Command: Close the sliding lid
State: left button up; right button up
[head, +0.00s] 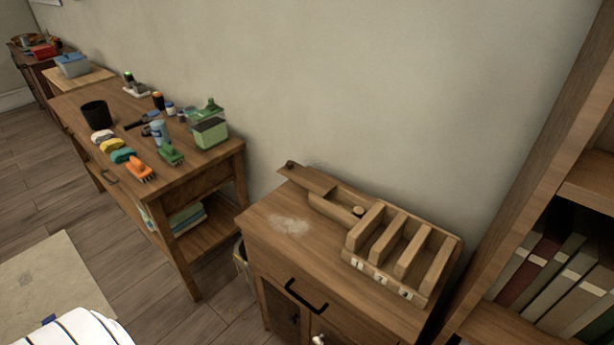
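A long narrow wooden box (345,213) lies on top of the wooden cabinet (265,225), against the wall. Its flat wooden lid (312,180) is slid out toward the back left and covers only part of the box. The right part of the box is uncovered, and a small round thing shows at its right end. Neither of my grippers is in view.
A wooden rack with numbered slots (405,250) stands right of the box. A whitish dusty patch (290,225) marks the cabinet top. A bookshelf (555,130) rises at the right. A cluttered workbench (190,170) stands left. The cabinet's front left top is clear.

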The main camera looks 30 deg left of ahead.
aim_at(319, 185)
jog(key=u, duration=0.05)
jog(key=k, duration=0.5)
jog(key=u, duration=0.8)
jog(key=i, duration=0.8)
